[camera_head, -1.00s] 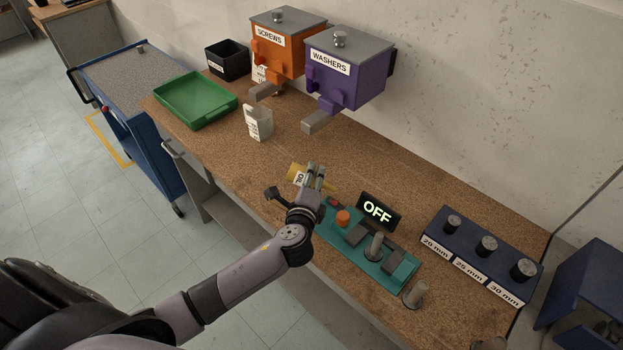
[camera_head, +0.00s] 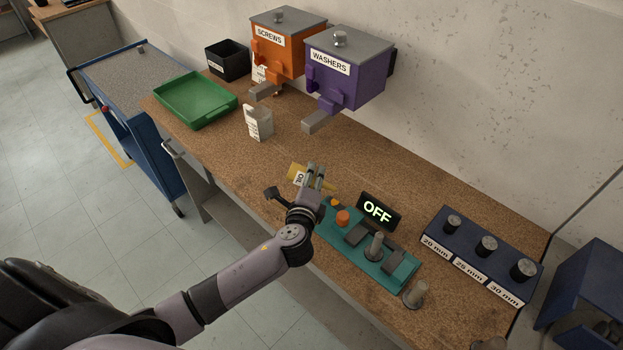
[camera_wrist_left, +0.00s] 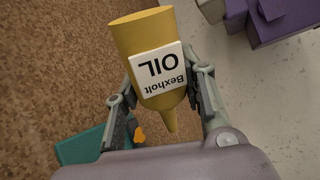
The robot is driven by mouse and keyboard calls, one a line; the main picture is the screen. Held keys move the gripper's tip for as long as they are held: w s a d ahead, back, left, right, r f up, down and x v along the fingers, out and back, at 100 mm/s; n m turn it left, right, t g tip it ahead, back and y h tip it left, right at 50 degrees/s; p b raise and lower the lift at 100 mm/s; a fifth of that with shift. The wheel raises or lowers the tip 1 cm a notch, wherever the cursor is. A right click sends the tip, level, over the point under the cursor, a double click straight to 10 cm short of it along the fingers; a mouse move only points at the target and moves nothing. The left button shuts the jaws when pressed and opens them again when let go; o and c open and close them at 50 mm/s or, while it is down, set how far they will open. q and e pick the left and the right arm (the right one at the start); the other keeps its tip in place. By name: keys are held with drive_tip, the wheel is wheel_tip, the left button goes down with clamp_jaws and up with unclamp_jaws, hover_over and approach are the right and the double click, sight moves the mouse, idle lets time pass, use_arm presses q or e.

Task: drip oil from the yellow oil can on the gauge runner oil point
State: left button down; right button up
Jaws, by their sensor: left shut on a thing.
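The yellow oil can (camera_head: 297,172) is in my left gripper (camera_head: 316,172), above the bench at the left end of the teal gauge base. In the left wrist view the can (camera_wrist_left: 145,38) shows a white label reading "Bexholt OIL", and its narrow spout lies between the fingers, toward the teal base (camera_wrist_left: 82,150). The teal gauge base (camera_head: 373,268) carries an orange knob (camera_head: 343,217), dark blocks, a grey post and a display (camera_head: 378,211) reading OFF. A small amber spot (camera_head: 336,203) shows at its left end beside my gripper. I cannot make out any oil drop. My right gripper is out of view.
A blue block with three sized pegs (camera_head: 480,257) stands to the right. Bare bench lies between bottle and gauge.

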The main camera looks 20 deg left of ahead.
use_arm(q)
drive_tip(key=shift+a+f+n+h+b, duration=0.1)
drive_tip(key=shift+f+n+h+b, duration=0.2)
drive_tip(key=shift+f+n+b, duration=0.4)
drive_tip(key=shift+n, duration=0.3)
drive_tip(key=shift+f+n+b, duration=0.3)
drive_tip(key=shift+b, duration=0.35)
wheel_tip(320, 180, up, 9)
drive_tip(key=p, duration=0.9)
drive_tip(key=shift+r, duration=0.2)
